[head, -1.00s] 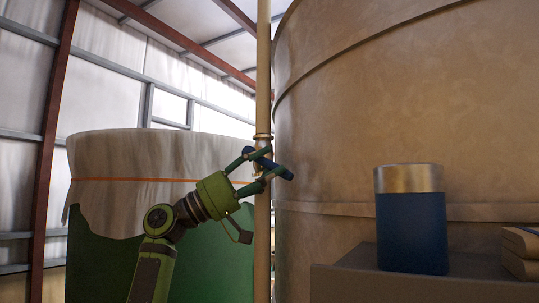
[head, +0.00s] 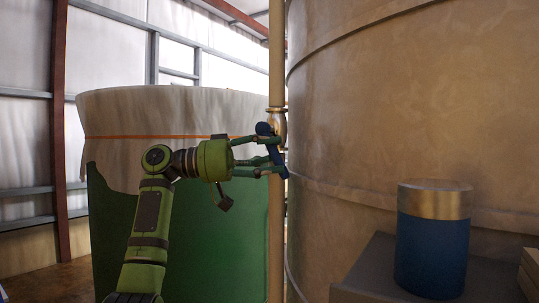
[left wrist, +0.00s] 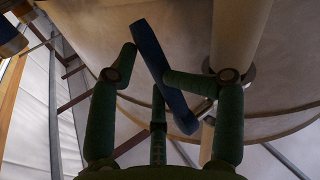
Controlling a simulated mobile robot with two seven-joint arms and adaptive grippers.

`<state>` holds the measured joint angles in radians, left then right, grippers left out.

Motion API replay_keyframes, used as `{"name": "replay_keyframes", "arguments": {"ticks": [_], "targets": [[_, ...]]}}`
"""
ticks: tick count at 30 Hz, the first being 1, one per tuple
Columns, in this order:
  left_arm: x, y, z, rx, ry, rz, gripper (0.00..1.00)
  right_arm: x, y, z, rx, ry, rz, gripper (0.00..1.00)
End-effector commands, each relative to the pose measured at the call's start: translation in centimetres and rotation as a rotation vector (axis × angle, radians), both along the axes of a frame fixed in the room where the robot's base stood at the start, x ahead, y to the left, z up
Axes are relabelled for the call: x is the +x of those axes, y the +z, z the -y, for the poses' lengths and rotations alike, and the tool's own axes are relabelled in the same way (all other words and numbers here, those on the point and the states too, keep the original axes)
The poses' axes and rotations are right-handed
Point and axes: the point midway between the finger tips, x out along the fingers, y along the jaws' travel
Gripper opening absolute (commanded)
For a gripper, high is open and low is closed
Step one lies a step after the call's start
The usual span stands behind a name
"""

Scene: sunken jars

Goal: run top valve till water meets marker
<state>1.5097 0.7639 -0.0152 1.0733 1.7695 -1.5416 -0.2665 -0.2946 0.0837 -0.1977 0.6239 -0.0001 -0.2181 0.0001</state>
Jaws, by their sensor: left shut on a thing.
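The valve (head: 278,122) is a brass-coloured body on a vertical tan pipe (head: 277,220). Its blue bar handle (head: 264,129) stands nearly upright, slightly tilted, in the head view. My left gripper (head: 272,154) reaches it from the left and is shut on the handle, its fingers hiding part of it. In the left wrist view the long blue handle (left wrist: 165,75) lies slanted between the green fingers, beside the pipe (left wrist: 239,35). No water and no clear level marker can be made out. My right gripper is not in view.
A large tan tank (head: 400,110) stands close right of the pipe. A green tank (head: 215,245) with a draped pale cover (head: 190,112) and an orange band is behind my arm. A blue canister with a brass lid (head: 432,250) stands on a dark ledge (head: 365,280) at lower right.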

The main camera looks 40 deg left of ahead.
Motion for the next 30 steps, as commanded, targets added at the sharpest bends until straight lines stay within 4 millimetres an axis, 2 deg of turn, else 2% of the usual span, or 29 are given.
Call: {"name": "replay_keyframes", "arguments": {"ticks": [1, 10, 11, 12, 24, 30], "targets": [[0.2, -1.1, 0.5, 0.028, -0.017, -0.023, 0.00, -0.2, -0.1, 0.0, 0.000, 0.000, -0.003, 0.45], [0.2, -1.2, 0.6, 0.028, -0.017, -0.024, 0.00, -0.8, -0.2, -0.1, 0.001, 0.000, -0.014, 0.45], [0.2, -1.2, 0.6, 0.028, -0.017, -0.024, 0.45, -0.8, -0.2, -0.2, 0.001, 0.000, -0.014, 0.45], [0.2, -1.2, 0.6, 0.027, -0.017, -0.025, 0.41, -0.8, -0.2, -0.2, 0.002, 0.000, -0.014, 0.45], [0.0, -0.7, 0.2, 0.020, -0.013, -0.016, 0.41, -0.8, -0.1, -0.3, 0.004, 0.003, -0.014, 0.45], [-1.4, -0.7, -1.9, 0.017, -0.010, -0.015, 0.41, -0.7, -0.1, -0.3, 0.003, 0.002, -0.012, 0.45]]}}
